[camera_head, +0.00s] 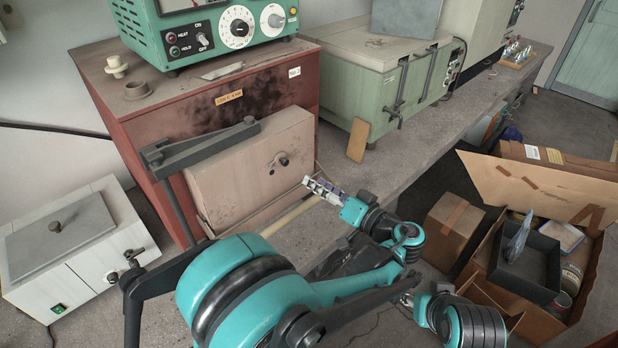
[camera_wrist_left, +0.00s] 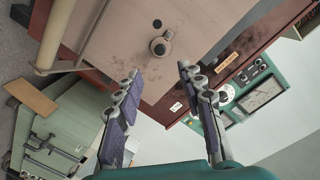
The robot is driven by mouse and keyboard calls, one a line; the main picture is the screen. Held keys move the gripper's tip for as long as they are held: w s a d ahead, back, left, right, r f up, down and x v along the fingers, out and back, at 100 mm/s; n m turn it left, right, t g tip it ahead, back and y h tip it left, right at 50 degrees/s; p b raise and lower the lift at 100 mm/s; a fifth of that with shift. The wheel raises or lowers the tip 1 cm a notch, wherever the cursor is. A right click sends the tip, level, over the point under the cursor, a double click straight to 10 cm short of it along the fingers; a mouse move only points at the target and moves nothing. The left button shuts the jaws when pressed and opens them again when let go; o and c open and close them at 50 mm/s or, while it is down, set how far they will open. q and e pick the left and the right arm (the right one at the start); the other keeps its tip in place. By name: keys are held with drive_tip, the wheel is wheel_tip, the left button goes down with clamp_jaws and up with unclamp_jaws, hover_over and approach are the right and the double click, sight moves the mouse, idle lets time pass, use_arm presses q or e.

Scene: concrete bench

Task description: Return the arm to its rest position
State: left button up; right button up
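My left gripper (camera_head: 322,190) is in front of the beige door (camera_head: 262,160) of the red-brown furnace in the head view. It also shows in the left wrist view (camera_wrist_left: 157,76), with its two fingers apart and nothing between them. Behind the fingers in that view are the beige door and its round knob (camera_wrist_left: 160,46); the fingers look clear of them. My teal left arm (camera_head: 245,285) fills the lower middle of the head view.
A teal control box (camera_head: 205,30) stands on the red-brown furnace (camera_head: 150,130). A green box oven (camera_head: 375,80) stands behind on the concrete bench (camera_head: 425,150). A white box (camera_head: 75,250) is at lower left. Cardboard boxes (camera_head: 455,225) stand on the floor at right.

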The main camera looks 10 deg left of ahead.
use_arm(q)
drive_tip(key=shift+s+d, duration=0.1)
idle(0.4)
drive_tip(key=s+a+f+m+g+h, duration=0.1)
drive_tip(key=s+a+f+g+h, duration=0.2)
drive_tip(key=a, duration=0.4)
drive_tip(key=s+a+f+m+g+h, duration=0.1)
drive_tip(key=s+a+f+h, duration=0.15)
drive_tip(key=s+a, duration=0.3)
drive_tip(key=s+f+h, duration=0.3)
drive_tip(key=s+h, duration=0.5)
drive_tip(key=s, duration=0.4)
drive_tip(key=shift+d+f+m+t, duration=0.3)
drive_tip(key=shift+d+f, duration=0.05)
drive_tip(key=shift+d, duration=0.1)
